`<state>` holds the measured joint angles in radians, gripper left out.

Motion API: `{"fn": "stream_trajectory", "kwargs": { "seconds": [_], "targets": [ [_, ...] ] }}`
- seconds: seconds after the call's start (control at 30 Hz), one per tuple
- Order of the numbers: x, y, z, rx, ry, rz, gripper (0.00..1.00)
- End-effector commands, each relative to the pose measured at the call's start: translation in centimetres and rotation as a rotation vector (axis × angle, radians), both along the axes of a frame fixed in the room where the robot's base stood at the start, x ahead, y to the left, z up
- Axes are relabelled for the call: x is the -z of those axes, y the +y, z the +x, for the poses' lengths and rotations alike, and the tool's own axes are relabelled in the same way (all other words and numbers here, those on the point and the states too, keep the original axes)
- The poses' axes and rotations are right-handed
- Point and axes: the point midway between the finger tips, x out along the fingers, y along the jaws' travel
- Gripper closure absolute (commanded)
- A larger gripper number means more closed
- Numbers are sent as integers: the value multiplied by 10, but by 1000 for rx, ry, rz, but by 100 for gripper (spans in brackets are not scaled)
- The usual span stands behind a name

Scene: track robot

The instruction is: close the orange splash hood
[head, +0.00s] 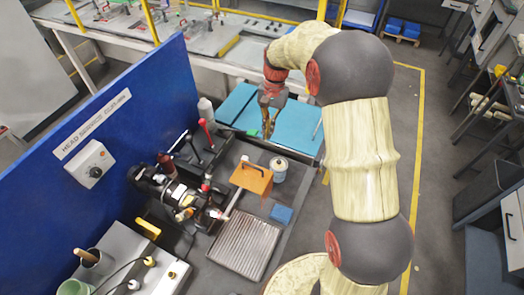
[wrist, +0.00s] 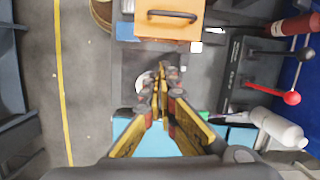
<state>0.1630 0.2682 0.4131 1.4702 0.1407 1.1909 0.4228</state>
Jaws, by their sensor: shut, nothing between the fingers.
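The orange splash hood (head: 251,177) is a flat orange panel with a dark bar handle, beside the dark machine on the bench. In the head view it looks tilted; how far open it stands I cannot tell. In the wrist view the hood (wrist: 170,32) is at the top centre, its handle across it. My gripper (head: 268,134) is shut and empty, pointing down on the far side of the hood and apart from it. In the wrist view my gripper's fingertips (wrist: 159,72) are together below the hood's edge in the picture.
A round pale canister (head: 279,166) stands just right of the hood. A blue block (head: 282,214) and a ribbed tray (head: 244,248) are on the near side. A red-handled lever (head: 206,131) and a white bottle (head: 206,108) stand to the left. A turquoise surface (head: 302,127) lies beyond.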

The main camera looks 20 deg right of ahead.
Motion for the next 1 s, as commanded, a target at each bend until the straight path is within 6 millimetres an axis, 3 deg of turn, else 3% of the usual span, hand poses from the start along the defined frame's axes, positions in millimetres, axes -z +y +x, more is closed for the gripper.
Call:
{"fn": "stream_trajectory", "kwargs": {
  "seconds": [0.07,0.27,0.47,0.87,1.0],
  "targets": [
    [-18,1,13,59,-9,-2,100],
    [-16,5,4,131,31,-6,100],
    [7,9,-1,132,34,-7,100],
    [81,23,-15,131,33,-6,100],
    [71,38,-29,129,27,-7,100]
  ]
}}
